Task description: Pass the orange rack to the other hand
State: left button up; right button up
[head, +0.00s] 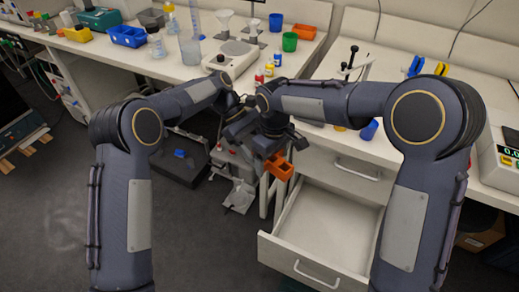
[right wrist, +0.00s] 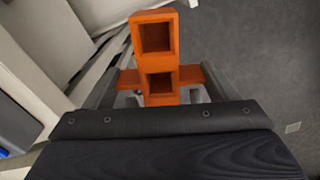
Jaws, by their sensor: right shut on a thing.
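The orange rack (head: 279,168) hangs in front of the bench, above the gap beside the open drawer. My right gripper (head: 268,148) is shut on it. In the right wrist view the rack (right wrist: 153,38) shows two square openings and sits between the fingers of my right gripper (right wrist: 156,82), with a side part reaching to each finger. My left gripper (head: 238,132) is close to the left of the right gripper in the head view. Its fingers are small, dark and overlapped by the right wrist, so its opening is unclear. I see no clear contact between it and the rack.
An open, empty drawer (head: 325,232) juts out below the right bench. Bottles, cups and a white stirrer plate (head: 230,58) stand on the benches behind the grippers. A dark box (head: 183,160) lies low under the left bench. The floor at the lower left is clear.

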pick_arm(q)
jog(key=shift+s+d+f, duration=0.1)
jog(key=shift+d+f, duration=0.05)
jog(key=c, duration=1)
jog(key=shift+c, duration=0.7)
pick_arm(e)
jog(key=o, duration=1)
jog(key=shift+c, duration=0.2)
